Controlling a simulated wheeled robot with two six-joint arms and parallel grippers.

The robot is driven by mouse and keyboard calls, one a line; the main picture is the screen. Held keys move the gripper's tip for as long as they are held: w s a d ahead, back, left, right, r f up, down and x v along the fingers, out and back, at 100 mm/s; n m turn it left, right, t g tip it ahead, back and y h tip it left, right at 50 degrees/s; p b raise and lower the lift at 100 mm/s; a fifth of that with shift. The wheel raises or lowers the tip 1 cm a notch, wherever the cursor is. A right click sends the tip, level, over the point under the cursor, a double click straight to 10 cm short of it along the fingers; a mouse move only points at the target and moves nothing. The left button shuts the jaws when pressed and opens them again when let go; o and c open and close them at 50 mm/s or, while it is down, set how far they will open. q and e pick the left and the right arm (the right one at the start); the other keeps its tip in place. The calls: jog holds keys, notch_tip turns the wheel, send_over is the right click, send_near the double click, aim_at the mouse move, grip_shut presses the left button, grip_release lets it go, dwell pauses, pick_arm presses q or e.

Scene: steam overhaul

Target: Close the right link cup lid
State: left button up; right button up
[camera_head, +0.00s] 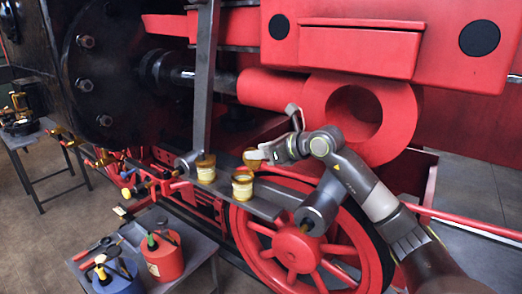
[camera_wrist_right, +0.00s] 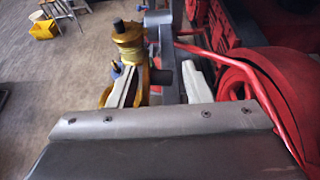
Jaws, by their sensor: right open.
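Two brass cups with pale bands stand upright on the grey link bar in the head view: the left link cup (camera_head: 205,168) and the right link cup (camera_head: 242,184). A round brass piece (camera_head: 253,158), seemingly the right cup's raised lid, shows just behind and above that cup, by my right gripper's fingertip. My right gripper (camera_head: 276,135) is open, right of and above the right cup. In the right wrist view, brass parts (camera_wrist_right: 129,42) stand beyond and beside the left finger of the open right gripper (camera_wrist_right: 158,80). I cannot tell whether they touch. My left gripper is out of view.
The red wheel (camera_head: 300,245) lies below the bar, and a large red ring-shaped part (camera_head: 365,115) stands behind my right arm. A grey upright rod (camera_head: 205,75) rises near the left cup. A low table holds a red can (camera_head: 163,256) and a blue can (camera_head: 118,277).

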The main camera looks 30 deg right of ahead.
jog(key=c, duration=0.8)
jog(key=shift+b, duration=0.3)
jog(key=shift+c, duration=0.2)
jog(key=shift+s+a+r+n+t+h+b, duration=0.2)
jog(key=shift+a+n+h+b, duration=0.45)
jog(key=shift+b, duration=1.4)
jog(key=shift+s+a+n+t+h+b, duration=0.4)
jog(key=shift+n+b, duration=0.55)
jog(key=shift+b, duration=1.1)
jog(key=shift+s+a+r+n+t+h+b, duration=0.1)
jog(key=shift+a+n+t+h+b, duration=0.45)
jog(key=shift+b, duration=1.5)
jog(key=shift+a+n+g, duration=0.1)
jog(key=shift+n+g, duration=0.25)
